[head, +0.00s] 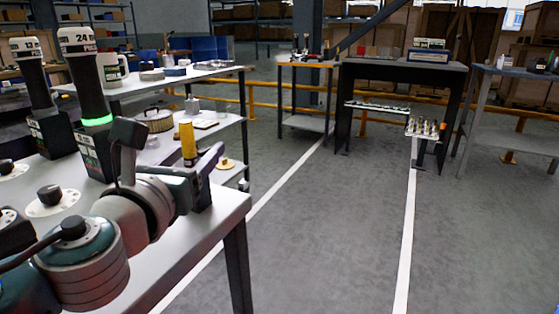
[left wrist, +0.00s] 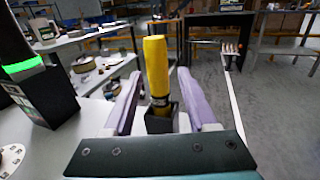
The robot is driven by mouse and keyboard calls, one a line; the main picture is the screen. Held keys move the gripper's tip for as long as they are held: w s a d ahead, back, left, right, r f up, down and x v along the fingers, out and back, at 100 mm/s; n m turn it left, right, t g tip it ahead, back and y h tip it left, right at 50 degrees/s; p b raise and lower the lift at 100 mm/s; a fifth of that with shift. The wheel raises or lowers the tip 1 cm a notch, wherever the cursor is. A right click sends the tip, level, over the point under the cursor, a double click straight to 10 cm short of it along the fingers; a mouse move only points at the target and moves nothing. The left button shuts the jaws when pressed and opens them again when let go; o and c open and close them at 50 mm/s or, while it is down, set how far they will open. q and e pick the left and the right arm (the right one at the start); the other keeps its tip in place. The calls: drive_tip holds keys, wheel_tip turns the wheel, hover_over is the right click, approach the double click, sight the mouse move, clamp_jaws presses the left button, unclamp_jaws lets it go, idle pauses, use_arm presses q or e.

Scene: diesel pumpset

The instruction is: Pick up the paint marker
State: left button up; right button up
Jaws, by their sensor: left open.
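The yellow paint marker (head: 187,140) stands upright near the right end of the near bench in the head view. It also shows in the middle of the left wrist view (left wrist: 156,65), with its lower end in a small dark holder (left wrist: 160,118). My left gripper (head: 192,162) is open. In the left wrist view its two pale purple fingers (left wrist: 157,82) lie on either side of the marker and holder, with gaps visible. The marker's lower part is hidden behind the gripper in the head view. My right gripper is in neither view.
Two dark cylindrical devices, one with a green glowing ring (head: 97,121), stand on the near bench (head: 215,212) left of my gripper. A shelved table (head: 215,76) with parts stands behind. The floor (head: 320,230) to the right is clear.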

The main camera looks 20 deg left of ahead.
use_arm(q)
drive_tip(key=shift+w+a, duration=0.15)
drive_tip(key=shift+w, duration=0.55)
clamp_jaws()
